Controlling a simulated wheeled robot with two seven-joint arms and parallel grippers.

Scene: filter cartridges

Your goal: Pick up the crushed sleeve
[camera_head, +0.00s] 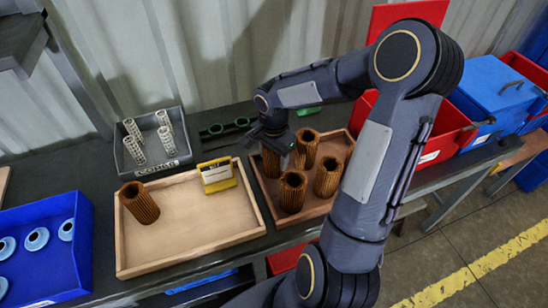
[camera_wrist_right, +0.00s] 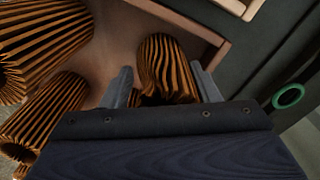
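Brown pleated sleeves stand in the right wooden tray (camera_head: 263,196). My right gripper (camera_head: 272,150) is over its back left corner, around one sleeve (camera_head: 270,163). In the right wrist view this sleeve (camera_wrist_right: 166,62) sits between the two fingers of the gripper (camera_wrist_right: 163,88), which stand apart on either side of it. Its near end looks dark and uneven, partly hidden by the gripper body; I cannot tell for sure that it is crushed. A small gap shows at the left finger. My left gripper is not in view.
Other sleeves (camera_head: 292,190) stand close by in the same tray. A grey bin (camera_head: 151,171) holds white cores. A blue bin (camera_head: 84,235) is left.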

